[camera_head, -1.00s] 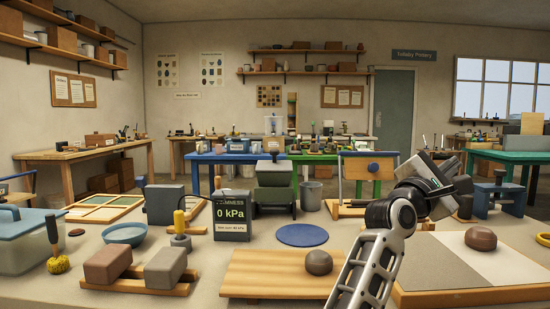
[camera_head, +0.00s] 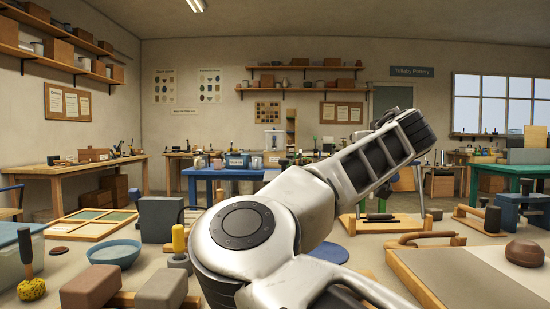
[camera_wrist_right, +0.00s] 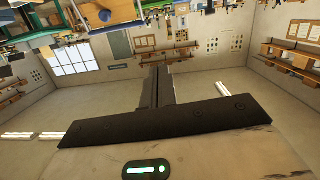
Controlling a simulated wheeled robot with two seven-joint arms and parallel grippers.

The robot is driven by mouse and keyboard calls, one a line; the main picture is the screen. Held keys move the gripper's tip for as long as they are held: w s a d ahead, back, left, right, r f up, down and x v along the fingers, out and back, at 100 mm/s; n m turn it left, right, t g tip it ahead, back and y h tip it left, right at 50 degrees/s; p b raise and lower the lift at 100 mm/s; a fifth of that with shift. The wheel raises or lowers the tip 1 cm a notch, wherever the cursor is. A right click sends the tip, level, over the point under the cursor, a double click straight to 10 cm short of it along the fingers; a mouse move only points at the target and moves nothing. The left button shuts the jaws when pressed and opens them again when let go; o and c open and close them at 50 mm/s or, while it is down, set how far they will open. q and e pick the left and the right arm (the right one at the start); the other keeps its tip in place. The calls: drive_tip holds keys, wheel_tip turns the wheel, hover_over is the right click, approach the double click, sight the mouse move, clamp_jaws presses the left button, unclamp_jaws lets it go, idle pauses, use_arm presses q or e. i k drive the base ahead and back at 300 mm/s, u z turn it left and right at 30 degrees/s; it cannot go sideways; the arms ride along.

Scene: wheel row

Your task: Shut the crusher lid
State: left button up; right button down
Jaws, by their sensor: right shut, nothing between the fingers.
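I cannot make out the crusher or its lid now. My right arm covers the middle of the bench, where a dark green boxy machine stood in the earlier view. The arm rises from the bottom and reaches up and right, its wrist ending in front of the far wall. My right gripper's fingers do not show clearly in the head view. In the right wrist view the right gripper (camera_wrist_right: 160,85) is shut and empty, its dark fingers together, with the room upside down behind. My left gripper is not in view.
On the bench are a blue bowl (camera_head: 115,252), a grey block (camera_head: 160,217), a brown brick (camera_head: 92,287) and a yellow-handled tool (camera_head: 178,240). At the right, a brown lump (camera_head: 525,254) rests on a board (camera_head: 470,270). A blue table (camera_head: 215,174) stands behind.

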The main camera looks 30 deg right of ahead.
sight(269, 176)
drive_tip(key=i, duration=1.15)
